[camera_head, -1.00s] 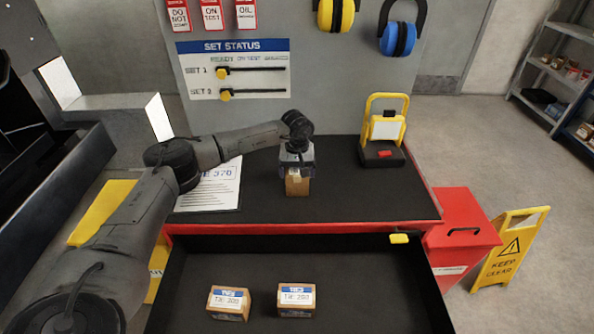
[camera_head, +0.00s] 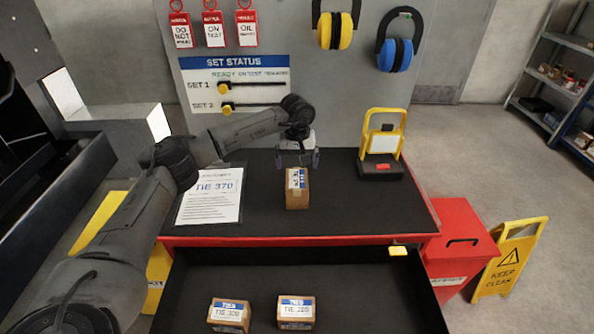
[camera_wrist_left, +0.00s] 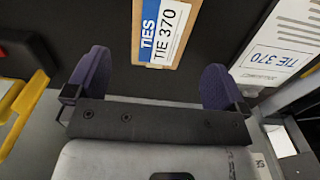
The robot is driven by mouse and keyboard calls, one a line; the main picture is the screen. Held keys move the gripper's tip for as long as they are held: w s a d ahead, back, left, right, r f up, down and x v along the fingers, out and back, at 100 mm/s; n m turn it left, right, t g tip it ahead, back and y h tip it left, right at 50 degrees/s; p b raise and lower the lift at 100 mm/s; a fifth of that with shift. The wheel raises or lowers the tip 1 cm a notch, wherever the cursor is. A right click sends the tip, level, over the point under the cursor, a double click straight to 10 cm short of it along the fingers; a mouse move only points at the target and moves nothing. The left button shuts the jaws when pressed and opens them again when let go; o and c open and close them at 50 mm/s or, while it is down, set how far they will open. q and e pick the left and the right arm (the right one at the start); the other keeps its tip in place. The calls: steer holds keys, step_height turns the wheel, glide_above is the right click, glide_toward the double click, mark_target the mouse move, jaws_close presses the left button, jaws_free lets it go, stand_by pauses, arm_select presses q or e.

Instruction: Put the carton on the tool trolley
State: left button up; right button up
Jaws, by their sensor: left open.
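A brown carton (camera_head: 297,196) with a blue and white label stands on the black top of the red tool trolley (camera_head: 380,215). In the left wrist view the carton (camera_wrist_left: 158,50) reads "TIES" and "TIE 370". My left gripper (camera_head: 298,158) is open and empty above and behind the carton, apart from it. In the left wrist view the purple fingertips of the left gripper (camera_wrist_left: 152,85) are spread wide, with the carton beyond them. My right gripper does not show.
An open drawer (camera_head: 350,290) holds two more cartons, one left (camera_head: 229,315) and one right (camera_head: 296,312). A "TIE 370" sheet (camera_head: 212,194) lies left of the carton. A yellow-framed device (camera_head: 381,150) stands at the right rear. A yellow sign (camera_head: 508,262) stands right.

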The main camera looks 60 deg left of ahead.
arm_select(q)
steer(key=shift+r, duration=1.5)
